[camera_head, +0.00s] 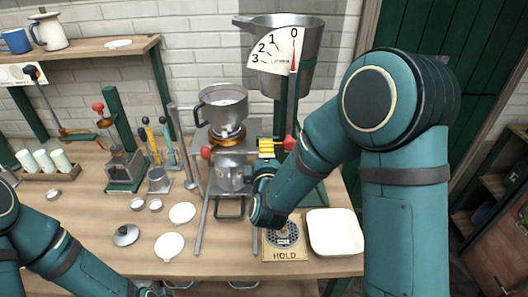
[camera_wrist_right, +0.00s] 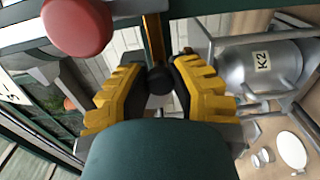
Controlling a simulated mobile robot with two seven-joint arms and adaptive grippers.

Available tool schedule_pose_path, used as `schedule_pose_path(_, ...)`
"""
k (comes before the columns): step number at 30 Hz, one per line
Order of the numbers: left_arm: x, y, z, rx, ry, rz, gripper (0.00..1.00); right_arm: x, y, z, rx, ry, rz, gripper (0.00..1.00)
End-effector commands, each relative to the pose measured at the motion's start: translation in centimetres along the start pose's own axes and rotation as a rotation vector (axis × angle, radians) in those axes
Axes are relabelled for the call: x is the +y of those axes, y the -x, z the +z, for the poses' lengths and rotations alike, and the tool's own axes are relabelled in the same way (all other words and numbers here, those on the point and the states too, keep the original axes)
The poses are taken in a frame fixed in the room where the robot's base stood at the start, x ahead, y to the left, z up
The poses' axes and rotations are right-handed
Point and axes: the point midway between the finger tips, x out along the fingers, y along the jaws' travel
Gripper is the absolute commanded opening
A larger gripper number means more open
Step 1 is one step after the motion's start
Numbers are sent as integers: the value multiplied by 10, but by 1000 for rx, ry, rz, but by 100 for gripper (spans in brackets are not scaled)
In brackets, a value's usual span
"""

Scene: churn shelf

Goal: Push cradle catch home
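I cannot tell for certain which part is the cradle catch. A red knob (camera_head: 289,143) stands at the right of the central metal stand, and another red knob (camera_head: 206,153) sits at its left. My right gripper (camera_head: 268,148) is beside the right knob; contact is unclear. In the wrist view, its yellow fingers (camera_wrist_right: 160,88) are apart, with a dark round end between them; whether they touch it is unclear. A red knob also shows in the wrist view (camera_wrist_right: 76,26). A grey canister marked K2 (camera_wrist_right: 262,68) lies to the right. My left gripper (camera_head: 152,291) is barely visible at the bottom edge.
A pot (camera_head: 222,103) sits above the stand. A large bucket with a dial (camera_head: 277,52) hangs behind. A HOLD plate (camera_head: 289,254) and white tray (camera_head: 334,232) lie at front right. White discs (camera_head: 169,246) and tools occupy the left bench.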

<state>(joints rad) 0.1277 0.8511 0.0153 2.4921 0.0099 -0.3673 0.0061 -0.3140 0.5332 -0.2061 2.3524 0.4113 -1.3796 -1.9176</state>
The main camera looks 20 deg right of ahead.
Motion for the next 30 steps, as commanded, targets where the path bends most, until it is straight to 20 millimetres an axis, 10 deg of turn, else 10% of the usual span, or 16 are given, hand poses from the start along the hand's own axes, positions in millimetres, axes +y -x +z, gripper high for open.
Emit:
schedule_pose_path(3,0,0,0,0,0,0,0,0,-1,4,-10,0,2,57)
schedule_pose_path(14,0,0,0,1,-1,0,0,0,3,1,-4,0,1,57)
schedule_pose_path(30,0,0,0,0,-1,0,0,1,71,1,-7,0,2,57)
